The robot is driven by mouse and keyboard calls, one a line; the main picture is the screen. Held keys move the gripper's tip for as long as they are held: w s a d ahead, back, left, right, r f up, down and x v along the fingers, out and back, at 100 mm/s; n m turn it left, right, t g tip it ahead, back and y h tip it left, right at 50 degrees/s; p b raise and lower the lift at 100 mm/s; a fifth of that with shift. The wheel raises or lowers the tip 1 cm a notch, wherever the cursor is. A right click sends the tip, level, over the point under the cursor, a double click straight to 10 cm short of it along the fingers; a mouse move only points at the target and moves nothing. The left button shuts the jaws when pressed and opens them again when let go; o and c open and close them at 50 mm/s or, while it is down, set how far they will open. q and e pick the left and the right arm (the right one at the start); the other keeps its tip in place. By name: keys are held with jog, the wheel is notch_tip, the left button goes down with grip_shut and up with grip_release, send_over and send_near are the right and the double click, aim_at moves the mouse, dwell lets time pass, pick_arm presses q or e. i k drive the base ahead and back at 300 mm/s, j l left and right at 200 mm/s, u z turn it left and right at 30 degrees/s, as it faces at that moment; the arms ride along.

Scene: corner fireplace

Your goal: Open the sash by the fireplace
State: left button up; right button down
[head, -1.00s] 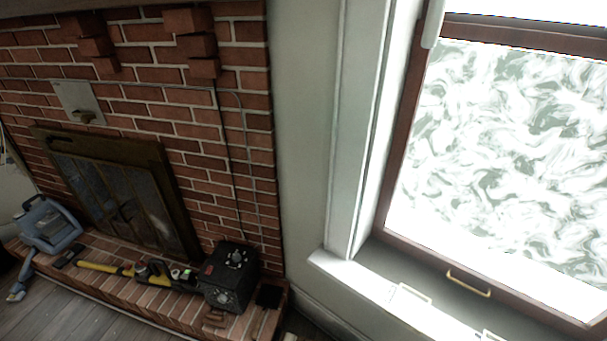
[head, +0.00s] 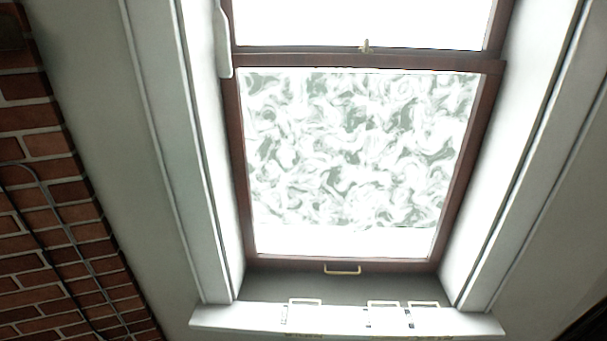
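The sash window is in the middle of the head view. Its lower sash (head: 340,263) has a brown frame around swirl-patterned white glass. A brass pull handle (head: 342,270) sits on the bottom rail of the lower sash. A small brass catch (head: 365,46) stands on the meeting rail between the lower and upper panes. A dark grey band lies between the bottom rail and the white sill; I cannot tell whether it is a gap. Neither of my grippers shows in the head view.
The white sill (head: 240,318) carries several pale, handle-like items (head: 384,314). White casing frames both sides of the window. A brick wall (head: 60,230) with a cable on it fills the left. A white object (head: 222,40) hangs at the upper left of the window frame.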

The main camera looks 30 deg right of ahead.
aim_at(491, 71)
jog(key=z, duration=1.25)
